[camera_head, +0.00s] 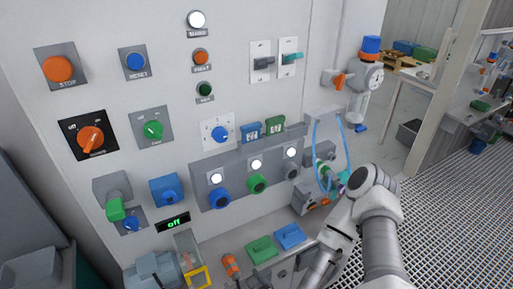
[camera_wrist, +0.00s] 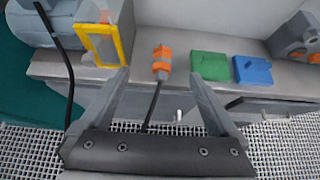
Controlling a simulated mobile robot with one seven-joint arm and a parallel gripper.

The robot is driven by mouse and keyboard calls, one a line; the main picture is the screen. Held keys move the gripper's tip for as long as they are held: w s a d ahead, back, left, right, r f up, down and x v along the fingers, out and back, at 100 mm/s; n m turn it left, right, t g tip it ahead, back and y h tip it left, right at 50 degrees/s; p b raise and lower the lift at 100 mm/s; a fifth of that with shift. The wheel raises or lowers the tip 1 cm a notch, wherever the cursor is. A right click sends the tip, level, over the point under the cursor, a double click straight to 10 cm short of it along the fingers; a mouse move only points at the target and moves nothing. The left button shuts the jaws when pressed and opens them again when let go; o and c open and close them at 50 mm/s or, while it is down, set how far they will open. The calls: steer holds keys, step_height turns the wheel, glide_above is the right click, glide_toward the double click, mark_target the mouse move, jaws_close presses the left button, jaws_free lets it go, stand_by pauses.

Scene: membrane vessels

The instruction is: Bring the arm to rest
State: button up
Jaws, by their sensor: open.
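My arm (camera_head: 380,230) reaches in from the lower right in the head view, in front of the control panel (camera_head: 90,20). My gripper (camera_wrist: 160,98) shows in the wrist view with its two fingers spread apart and nothing between them. It points toward a grey ledge (camera_wrist: 50,68). An orange connector (camera_wrist: 162,62) with a black cable lies on the ledge beyond the fingertips, apart from them. In the head view the gripper itself is hard to make out at the lower edge.
A green block (camera_wrist: 210,66) and a blue block (camera_wrist: 252,69) sit on the ledge right of the connector. A yellow-framed device (camera_wrist: 103,43) stands left. A display (camera_head: 172,223) reads "off". Grated floor (camera_head: 450,220) is open at the right.

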steer(key=shift+w, duration=0.1)
steer(key=w+d+r+n+g+h+b, duration=0.25)
steer(key=w+d+r+n, duration=0.7)
steer(key=n, duration=0.75)
steer(key=s+d+r+n+h, duration=0.3)
steer(key=d+r+n, duration=0.35)
steer(key=r, duration=0.45)
steer(key=s+d+r+n+b, duration=0.1)
steer(key=s+d+r+n, duration=0.1)
steer(key=s+r, duration=0.4)
steer(key=s+d+r+n+g+b, duration=0.1)
steer(key=s+r+n, duration=0.3)
steer(key=s+r, duration=0.3)
steer(key=shift+s+d+r, duration=0.15)
steer(key=shift+s+d, duration=0.25)
steer(key=shift+s, duration=0.3)
steer(key=shift+g+h, duration=0.25)
